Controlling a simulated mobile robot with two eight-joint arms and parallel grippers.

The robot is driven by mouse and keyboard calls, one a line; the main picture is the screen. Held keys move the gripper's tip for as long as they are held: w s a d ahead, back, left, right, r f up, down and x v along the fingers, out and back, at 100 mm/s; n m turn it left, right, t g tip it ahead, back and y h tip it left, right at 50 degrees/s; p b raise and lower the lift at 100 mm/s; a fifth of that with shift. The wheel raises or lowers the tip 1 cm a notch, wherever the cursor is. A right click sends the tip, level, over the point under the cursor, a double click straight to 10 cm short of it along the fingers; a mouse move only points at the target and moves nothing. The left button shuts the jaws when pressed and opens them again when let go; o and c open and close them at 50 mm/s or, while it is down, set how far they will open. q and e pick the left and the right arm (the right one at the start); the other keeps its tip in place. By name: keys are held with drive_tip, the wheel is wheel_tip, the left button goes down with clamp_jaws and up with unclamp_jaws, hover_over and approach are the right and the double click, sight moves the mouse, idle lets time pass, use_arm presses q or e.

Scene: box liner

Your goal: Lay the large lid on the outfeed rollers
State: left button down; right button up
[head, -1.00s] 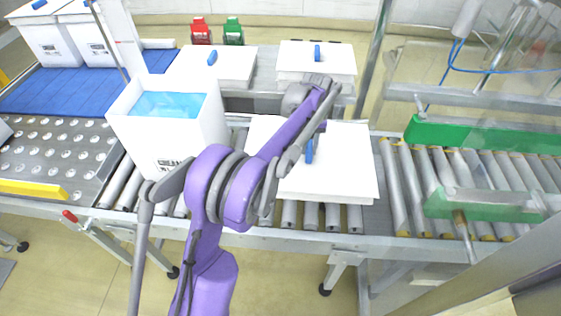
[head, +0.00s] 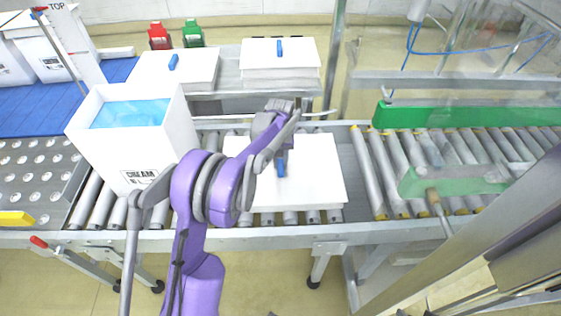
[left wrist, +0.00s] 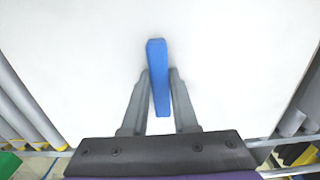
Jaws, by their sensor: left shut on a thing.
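The large lid (head: 315,190) is a flat white panel with a blue handle (head: 281,168) at its middle. It lies level over the rollers, right of the white box. My left gripper (head: 279,150) comes down from above and is shut on the handle. In the left wrist view the two grey fingers (left wrist: 160,97) stand either side of the blue handle (left wrist: 157,60), and the white lid (left wrist: 235,60) fills most of the picture. I cannot tell whether its underside touches the rollers (head: 290,217). My right gripper is not in view.
An open white box (head: 150,145) with a blue liner (head: 130,112) stands left of the lid. Stacked white lids (head: 280,65) lie on a back shelf. Green guides (head: 465,116) flank the rollers at the right. Bare rollers (head: 385,170) lie between lid and guides.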

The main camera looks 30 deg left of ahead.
sight(281, 162)
use_arm(q)
drive_tip(key=c, duration=0.7)
unclamp_jaws()
drive_tip(key=shift+f, duration=0.15)
wheel_tip(281, 162, up, 12)
drive_tip(key=p, duration=0.1)
drive_tip(key=s+d+r+m+t, duration=0.1)
drive_tip(key=s+d+r+m, duration=0.1)
drive_tip(key=s+d+r, duration=0.3)
drive_tip(key=s+d+f+m+t, duration=0.1)
drive_tip(key=s+d+f, duration=0.1)
drive_tip(key=s, duration=0.6)
drive_tip(key=s+d+f+m+t, duration=0.1)
drive_tip(key=s+d+f+m, duration=0.1)
drive_tip(key=s, duration=0.7)
drive_tip(key=s+d+f+m+t, duration=0.1)
drive_tip(key=s+d+f+t, duration=0.1)
drive_tip(key=s, duration=0.6)
drive_tip(key=shift+s+d+f, duration=0.1)
drive_tip(key=shift+d+f, duration=0.2)
drive_tip(key=shift+d, duration=0.4)
drive_tip(key=shift+s+d+f, duration=0.1)
drive_tip(key=shift+d+f, duration=0.2)
drive_tip(key=shift+d, duration=0.35)
